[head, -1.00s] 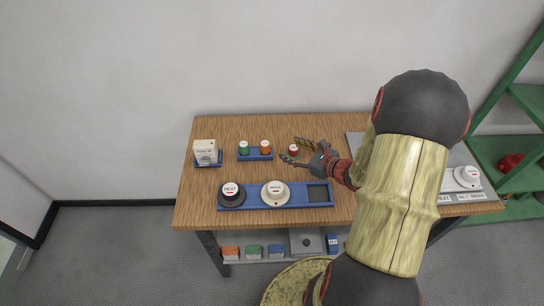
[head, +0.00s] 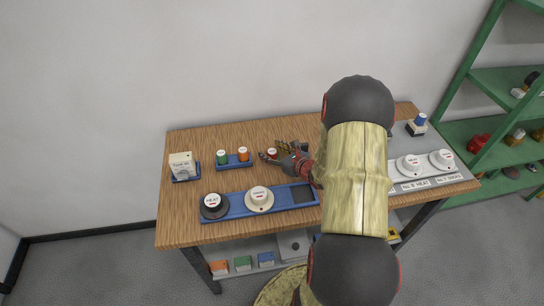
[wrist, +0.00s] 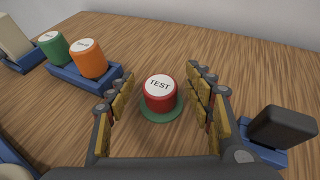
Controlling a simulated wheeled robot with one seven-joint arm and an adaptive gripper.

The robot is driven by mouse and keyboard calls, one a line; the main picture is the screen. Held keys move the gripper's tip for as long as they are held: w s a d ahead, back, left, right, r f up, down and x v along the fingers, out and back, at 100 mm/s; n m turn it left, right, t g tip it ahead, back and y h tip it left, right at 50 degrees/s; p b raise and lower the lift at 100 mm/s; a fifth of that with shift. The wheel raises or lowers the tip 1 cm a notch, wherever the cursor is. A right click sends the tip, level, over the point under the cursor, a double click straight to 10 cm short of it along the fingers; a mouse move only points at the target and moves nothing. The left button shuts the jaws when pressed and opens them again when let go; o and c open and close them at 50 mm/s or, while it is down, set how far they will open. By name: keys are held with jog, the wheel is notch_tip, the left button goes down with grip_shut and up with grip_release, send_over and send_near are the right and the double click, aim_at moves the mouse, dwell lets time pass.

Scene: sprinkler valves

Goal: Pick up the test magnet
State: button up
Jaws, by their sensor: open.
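The test magnet (wrist: 160,95) is a short red cylinder with a white top reading TEST. It stands upright on a round green pad (wrist: 161,116) on the wooden table. In the head view the magnet (head: 272,153) shows between the fingers of my gripper (head: 273,150). In the wrist view my gripper (wrist: 160,100) is open, with one finger on each side of the magnet. Gaps show between the magnet and both fingers, so it is not held.
Green (wrist: 52,48) and orange (wrist: 88,60) capped cylinders stand in a blue holder at the left. A dark block on a blue base (wrist: 275,135) is close to the right finger. A blue tray with detectors (head: 238,213) lies in front. Bare table (head: 200,140) is at the back.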

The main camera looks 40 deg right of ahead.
jog(key=c, duration=0.3)
jog(key=c, duration=1)
jog(key=shift+r, duration=0.15)
